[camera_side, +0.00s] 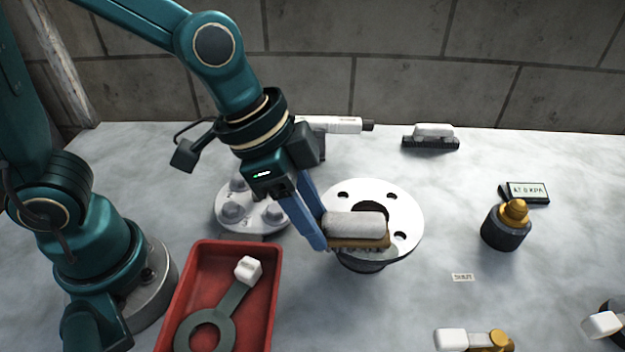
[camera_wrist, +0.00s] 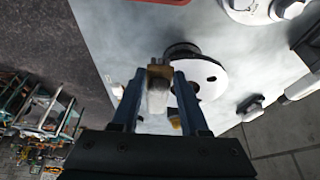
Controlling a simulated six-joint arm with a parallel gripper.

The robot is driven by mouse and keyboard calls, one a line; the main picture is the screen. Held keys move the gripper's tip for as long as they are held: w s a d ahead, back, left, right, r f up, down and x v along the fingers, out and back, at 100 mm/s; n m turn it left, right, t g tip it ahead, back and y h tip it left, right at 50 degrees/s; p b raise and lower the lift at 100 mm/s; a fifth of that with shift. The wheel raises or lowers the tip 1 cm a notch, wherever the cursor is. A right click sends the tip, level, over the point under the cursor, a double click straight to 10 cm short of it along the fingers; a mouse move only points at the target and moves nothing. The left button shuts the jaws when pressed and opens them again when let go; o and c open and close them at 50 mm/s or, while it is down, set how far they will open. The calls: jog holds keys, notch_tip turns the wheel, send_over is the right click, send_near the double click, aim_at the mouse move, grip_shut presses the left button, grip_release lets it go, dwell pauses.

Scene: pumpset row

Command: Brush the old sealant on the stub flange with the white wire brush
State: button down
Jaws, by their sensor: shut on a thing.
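My gripper (camera_side: 322,230) is shut on a brush with a whitish block handle (camera_side: 353,225) and a tan bristle base. The brush lies roughly level across the left and middle of the stub flange (camera_side: 403,207), bristles down. The flange is a white ring with several bolt holes on a dark stub. I cannot tell whether the bristles touch it. In the wrist view, the brush (camera_wrist: 158,97) sits between my blue fingers beside the flange (camera_wrist: 211,80). Old sealant cannot be made out; the brush hides part of the ring.
A second white-topped brush (camera_side: 432,131) with a dark base lies behind. A white tube (camera_side: 335,125), a domed white plate (camera_side: 225,218), a red tray (camera_side: 262,310) with a grey ring tool (camera_side: 227,315), a brass-topped fitting (camera_side: 505,228) and a gauge (camera_side: 528,191) stand around.

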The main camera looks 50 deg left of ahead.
aim_at(363, 218)
jog(key=shift+w+d, duration=1.6)
jog(key=shift+w+d, duration=0.5)
jog(key=shift+r, duration=0.75)
jog(key=shift+f, duration=0.2)
jog(key=shift+r, duration=0.1)
